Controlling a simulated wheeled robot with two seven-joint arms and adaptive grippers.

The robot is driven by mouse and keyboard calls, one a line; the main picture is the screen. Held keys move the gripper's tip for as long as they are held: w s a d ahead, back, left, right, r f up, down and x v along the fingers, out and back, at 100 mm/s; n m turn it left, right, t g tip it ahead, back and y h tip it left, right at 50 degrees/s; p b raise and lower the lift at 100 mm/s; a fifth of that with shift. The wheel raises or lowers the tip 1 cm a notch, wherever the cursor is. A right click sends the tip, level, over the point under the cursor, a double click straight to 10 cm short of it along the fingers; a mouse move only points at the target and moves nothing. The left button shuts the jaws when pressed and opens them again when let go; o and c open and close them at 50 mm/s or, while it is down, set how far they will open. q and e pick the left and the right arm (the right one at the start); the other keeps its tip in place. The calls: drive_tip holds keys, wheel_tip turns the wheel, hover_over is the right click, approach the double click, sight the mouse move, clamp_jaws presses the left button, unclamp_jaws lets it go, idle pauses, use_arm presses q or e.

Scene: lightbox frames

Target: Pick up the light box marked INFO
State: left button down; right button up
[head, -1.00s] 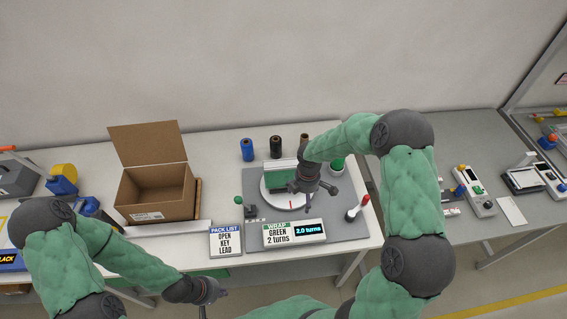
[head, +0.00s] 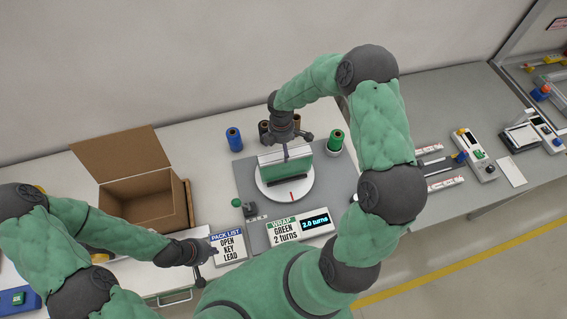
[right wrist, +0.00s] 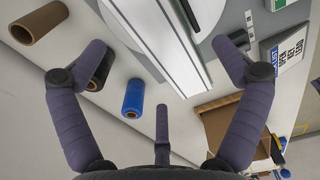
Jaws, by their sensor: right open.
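A box wrapped in green with a pale top (head: 284,155) stands upright on a round white turntable (head: 302,192). No INFO marking is readable on it. My right gripper (head: 285,147) is just above and behind the box in the head view. In the right wrist view, my right gripper (right wrist: 163,58) is open, its fingers spread on either side of the box's long pale top (right wrist: 155,40), nothing held. My left gripper (head: 206,252) is low beside the PACK LIST sign (head: 229,246); its finger opening is too small to tell.
An open cardboard box (head: 150,192) stands to the left. A blue spool (head: 234,139), a green spool (head: 336,139) and dark spools stand behind and beside the turntable. A WRAP sign (head: 283,231) with a display reading 2.0 turns (head: 315,222) stands in front.

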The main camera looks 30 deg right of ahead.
sight(282, 152)
use_arm(q)
drive_tip(key=f+b, duration=0.2)
drive_tip(key=f, duration=0.1)
drive_tip(key=shift+w, duration=0.3)
use_arm(e)
drive_tip(key=f, duration=0.4)
drive_tip(key=shift+w, duration=0.25)
use_arm(q)
drive_tip(key=shift+s+f+b, duration=0.1)
drive_tip(key=shift+f+b, duration=0.1)
drive_tip(key=shift+b, duration=0.15)
use_arm(e)
drive_tip(key=shift+s+d+f, duration=0.15)
drive_tip(key=shift+f, duration=0.3)
use_arm(q)
wheel_tip(282, 152, down, 2)
drive_tip(key=shift+f+b, duration=0.1)
drive_tip(key=shift+b, duration=1)
drive_tip(key=shift+f+b, duration=0.4)
drive_tip(key=shift+r, duration=0.1)
use_arm(e)
drive_tip(key=f, duration=0.4)
drive_tip(key=shift+s+d+f, duration=0.1)
drive_tip(key=shift+d+f, duration=0.1)
drive_tip(key=shift+d, duration=0.15)
drive_tip(key=shift+c, duration=0.2)
drive_tip(key=c, duration=1.7)
drive_tip(key=shift+c, duration=0.2)
